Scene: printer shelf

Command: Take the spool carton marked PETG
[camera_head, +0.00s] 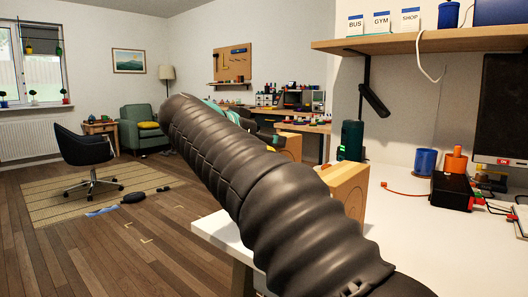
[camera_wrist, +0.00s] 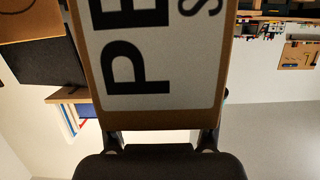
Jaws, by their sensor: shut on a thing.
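A brown cardboard carton (camera_wrist: 190,85) with a white label fills the upper middle of the wrist view. Large black letters "PE" show on it, turned sideways, with the rest cut off by the frame edge. My gripper (camera_wrist: 160,142) is at the bottom of that view, shut on the carton, with its fingers at the carton's near end. The fingertips are partly hidden. In the head view my arm crosses the middle and I cannot make out the gripper or the held carton's label.
Two tan boxes, one at the table's left edge (camera_head: 347,187) and one farther back (camera_head: 291,146), show partly behind my arm. The white table (camera_head: 390,225) holds a blue cup (camera_head: 426,162) and a black device (camera_head: 452,190). A wooden shelf (camera_head: 430,42) overhangs it. Open floor lies left.

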